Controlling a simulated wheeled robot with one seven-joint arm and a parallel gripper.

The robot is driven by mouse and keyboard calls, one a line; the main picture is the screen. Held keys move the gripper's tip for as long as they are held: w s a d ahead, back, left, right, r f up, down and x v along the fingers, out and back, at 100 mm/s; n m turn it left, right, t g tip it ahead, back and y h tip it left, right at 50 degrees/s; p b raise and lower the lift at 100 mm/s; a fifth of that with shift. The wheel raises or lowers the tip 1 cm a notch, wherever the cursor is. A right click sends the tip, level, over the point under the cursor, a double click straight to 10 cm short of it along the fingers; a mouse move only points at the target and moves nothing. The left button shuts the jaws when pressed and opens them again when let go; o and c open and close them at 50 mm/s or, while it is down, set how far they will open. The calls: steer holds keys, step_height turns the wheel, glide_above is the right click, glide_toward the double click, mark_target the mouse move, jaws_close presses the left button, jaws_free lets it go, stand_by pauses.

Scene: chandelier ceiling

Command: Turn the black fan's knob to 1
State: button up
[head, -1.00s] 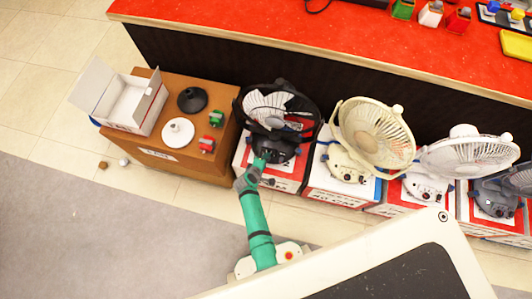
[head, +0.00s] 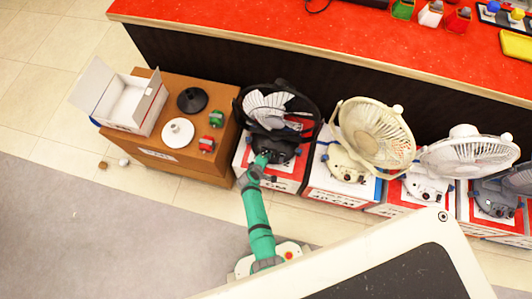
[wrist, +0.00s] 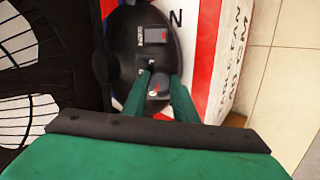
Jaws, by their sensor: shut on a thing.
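The black fan (head: 277,107) stands on a white and red box below the red counter in the head view. In the wrist view its dark round base (wrist: 146,22) shows a grey panel with small markings and a dark grey knob (wrist: 159,84). My gripper (wrist: 161,88) is at the base, its two green fingers on either side of the knob and shut on it. In the head view my green arm reaches up to the front of the base, and the gripper (head: 261,160) hides part of it. The knob's setting is too small to read.
A cream fan (head: 375,135) and a white fan (head: 468,155) stand on boxes to the right. A brown cabinet (head: 160,155) with an open white box (head: 130,105) is on the left. The floor in front is mostly clear.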

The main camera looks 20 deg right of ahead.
steer(key=m, duration=0.4)
steer(key=shift+w+a+r, duration=0.1)
steer(key=m+y, duration=0.1)
steer(key=m, duration=0.2)
steer(key=shift+m, duration=0.7)
stand_by(0.3)
steer(key=o, duration=1)
steer(key=shift+o, duration=0.2)
